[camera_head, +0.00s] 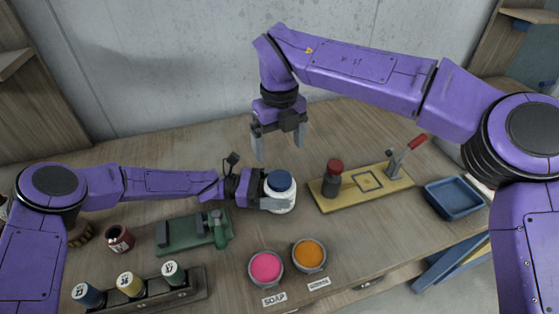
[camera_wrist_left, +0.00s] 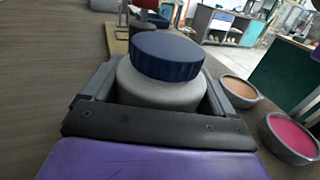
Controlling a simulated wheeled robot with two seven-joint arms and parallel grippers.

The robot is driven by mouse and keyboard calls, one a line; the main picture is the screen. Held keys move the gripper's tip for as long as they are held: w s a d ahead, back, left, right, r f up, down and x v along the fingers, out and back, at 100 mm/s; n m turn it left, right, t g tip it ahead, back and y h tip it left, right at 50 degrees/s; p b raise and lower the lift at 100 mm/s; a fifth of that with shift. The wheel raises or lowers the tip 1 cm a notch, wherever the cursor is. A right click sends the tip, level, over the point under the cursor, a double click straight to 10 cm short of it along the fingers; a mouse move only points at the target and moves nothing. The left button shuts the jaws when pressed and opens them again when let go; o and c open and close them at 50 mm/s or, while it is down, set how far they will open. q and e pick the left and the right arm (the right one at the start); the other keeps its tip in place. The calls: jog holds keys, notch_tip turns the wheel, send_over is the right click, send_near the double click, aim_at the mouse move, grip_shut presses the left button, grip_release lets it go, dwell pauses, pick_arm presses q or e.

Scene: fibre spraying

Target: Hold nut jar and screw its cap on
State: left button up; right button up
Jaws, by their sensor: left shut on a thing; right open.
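The nut jar (camera_head: 281,202) is a pale, whitish jar standing on the bench near its middle. Its dark blue cap (camera_head: 279,181) sits on top of the jar; in the left wrist view the cap (camera_wrist_left: 166,55) looks slightly tilted, and I cannot tell whether it is threaded. My left gripper (camera_head: 276,202) is shut around the jar body (camera_wrist_left: 160,90), with a finger on each side. My right gripper (camera_head: 279,146) is open and empty, pointing down above the bench, behind and higher than the jar and apart from the cap.
A yellow board (camera_head: 352,193) with a red-topped bottle (camera_head: 332,178) and a red-handled lever (camera_head: 407,150) lies right of the jar. A blue tray (camera_head: 453,199) is further right. Pink (camera_head: 265,268) and orange (camera_head: 309,254) bowls stand in front. A green fixture (camera_head: 190,233) is at left.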

jog(key=shift+r, duration=1.1)
pick_arm(q)
jog(key=o, duration=1.9)
jog(key=shift+c, duration=0.2)
jog(key=shift+a, duration=0.35)
jog(key=a+b, duration=0.1)
jog(key=a, duration=0.2)
jog(key=a+b, duration=0.1)
jog(key=a, duration=0.2)
jog(key=a+b, duration=0.1)
jog(key=a, duration=0.2)
jog(key=shift+w+a+f+b, duration=0.1)
jog(key=shift+w+a+b, duration=0.05)
jog(key=shift+w+b, duration=0.2)
pick_arm(e)
notch_tip(320, 180, down, 4)
jog(key=shift+r, duration=0.2)
pick_arm(q)
jog(key=shift+a, duration=0.3)
